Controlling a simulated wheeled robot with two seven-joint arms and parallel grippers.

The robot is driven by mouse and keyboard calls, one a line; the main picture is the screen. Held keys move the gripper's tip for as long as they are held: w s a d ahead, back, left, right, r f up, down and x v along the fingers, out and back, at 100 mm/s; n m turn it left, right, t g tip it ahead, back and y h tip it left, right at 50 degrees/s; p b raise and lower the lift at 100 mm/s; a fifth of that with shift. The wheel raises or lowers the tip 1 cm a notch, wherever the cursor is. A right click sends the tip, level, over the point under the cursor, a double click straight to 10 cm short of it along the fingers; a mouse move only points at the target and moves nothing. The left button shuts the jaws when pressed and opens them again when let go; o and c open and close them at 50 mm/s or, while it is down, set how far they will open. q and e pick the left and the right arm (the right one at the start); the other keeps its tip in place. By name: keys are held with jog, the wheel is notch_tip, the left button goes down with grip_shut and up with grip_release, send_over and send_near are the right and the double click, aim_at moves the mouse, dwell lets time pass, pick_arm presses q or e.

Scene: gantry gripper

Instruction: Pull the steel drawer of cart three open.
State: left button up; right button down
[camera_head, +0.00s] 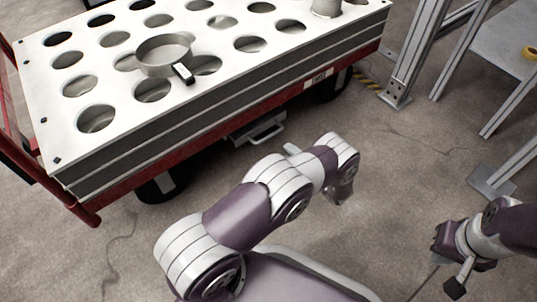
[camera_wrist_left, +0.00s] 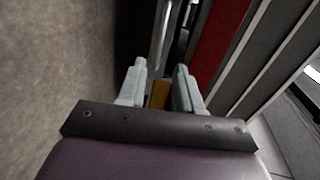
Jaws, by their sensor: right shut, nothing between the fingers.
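Cart three, with a white top full of round holes, stands at the upper left of the head view, and its label (camera_head: 318,78) reads "THREE". The steel drawer's handle (camera_head: 266,132) sticks out below the red frame; the drawer front is mostly hidden in shadow. My right gripper (camera_head: 457,284) is at the lower right, shut and away from the cart.
A metal frame post (camera_head: 412,50) and a grey table (camera_head: 505,40) with a yellow ring stand at the right. The floor (camera_head: 405,165) between is clear.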

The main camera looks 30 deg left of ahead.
aim_at(269, 137)
pick_arm(q)
jog(key=b+x, duration=0.2)
jog(key=x, duration=0.2)
jog(key=b+x, duration=0.2)
jog(key=x, duration=0.2)
jog(key=b+x, duration=0.3)
jog(key=x, duration=0.1)
jog(key=shift+s+a+f, duration=0.15)
jog(key=shift+s+a, duration=0.05)
jog(key=shift+a, duration=0.05)
jog(key=shift+w+a, duration=0.1)
grip_shut()
